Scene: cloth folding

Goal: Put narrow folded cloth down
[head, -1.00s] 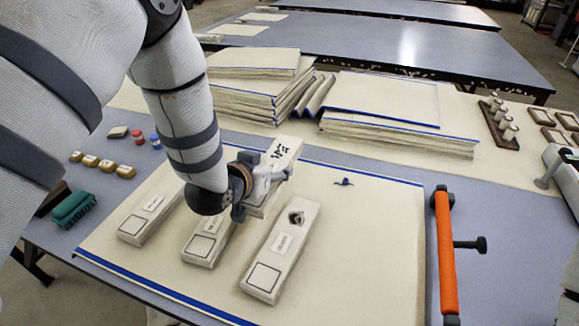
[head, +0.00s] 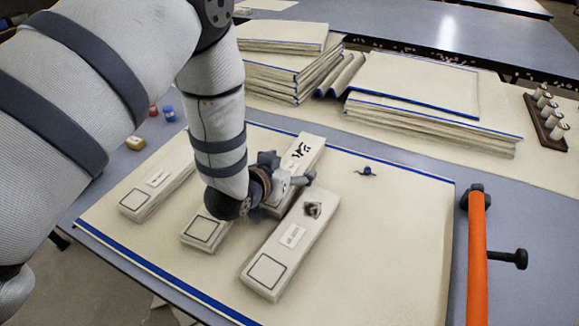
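Three narrow folded cream cloths lie side by side, slanted, on a large cream cloth (head: 390,250) with blue edges. The left one (head: 157,180) and the right one (head: 292,240) lie flat and clear of my gripper. The middle one (head: 303,150) has black marks at its far end and a printed square at its near end. My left gripper (head: 289,180) is at the middle cloth, with fingers toward both of its sides. My wrist hides its middle part, and I cannot tell whether the fingers press on it. My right gripper is out of view.
Thick stacks of cream cloth (head: 430,130) stand behind the work area. An orange-handled bar (head: 477,255) lies at the right. A rack of spools (head: 547,118) is at the far right. A small blue item (head: 367,171) lies on the large cloth, whose right part is mostly clear.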

